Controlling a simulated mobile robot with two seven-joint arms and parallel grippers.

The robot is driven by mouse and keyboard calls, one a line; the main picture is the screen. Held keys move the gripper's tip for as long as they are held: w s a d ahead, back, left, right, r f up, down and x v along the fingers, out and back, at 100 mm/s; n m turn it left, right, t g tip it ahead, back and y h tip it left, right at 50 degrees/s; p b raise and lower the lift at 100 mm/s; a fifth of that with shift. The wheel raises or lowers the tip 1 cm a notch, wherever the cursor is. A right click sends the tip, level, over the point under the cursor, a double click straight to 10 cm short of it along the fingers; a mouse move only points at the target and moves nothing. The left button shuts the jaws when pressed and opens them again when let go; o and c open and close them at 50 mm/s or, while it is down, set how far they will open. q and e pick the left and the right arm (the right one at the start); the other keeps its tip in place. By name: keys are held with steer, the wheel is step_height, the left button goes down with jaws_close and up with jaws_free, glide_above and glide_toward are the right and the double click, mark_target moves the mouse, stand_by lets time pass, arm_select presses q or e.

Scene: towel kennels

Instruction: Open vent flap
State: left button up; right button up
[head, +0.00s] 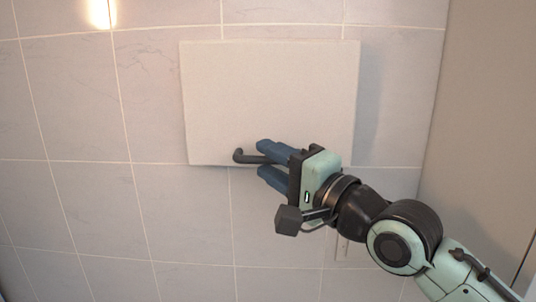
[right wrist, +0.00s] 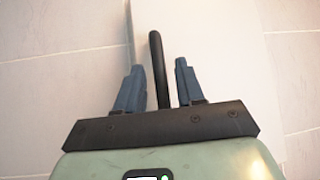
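The vent flap is a pale rectangular panel (head: 270,95) on the tiled wall, seeming flat or nearly flat to it; its surface also shows in the right wrist view (right wrist: 205,30). A dark bar handle (head: 240,156) sits at its lower edge. My right gripper (head: 262,160) is at that edge with its blue fingers open. In the right wrist view the handle (right wrist: 156,50) stands between the two fingers of the right gripper (right wrist: 158,68), with a gap on either side. Part of the handle is hidden behind the fingers in the head view. My left gripper is not in view.
Tiled wall (head: 75,110) surrounds the flap, with clear room to the left and below. A plain beige surface (head: 485,120) stands at the right. A small plate (head: 344,250) on the wall is partly hidden by my right arm.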

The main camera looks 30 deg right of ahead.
steer(key=shift+w+a+r, duration=0.1)
steer(key=shift+w+a, duration=0.05)
steer(key=shift+w, duration=0.4)
jaws_close()
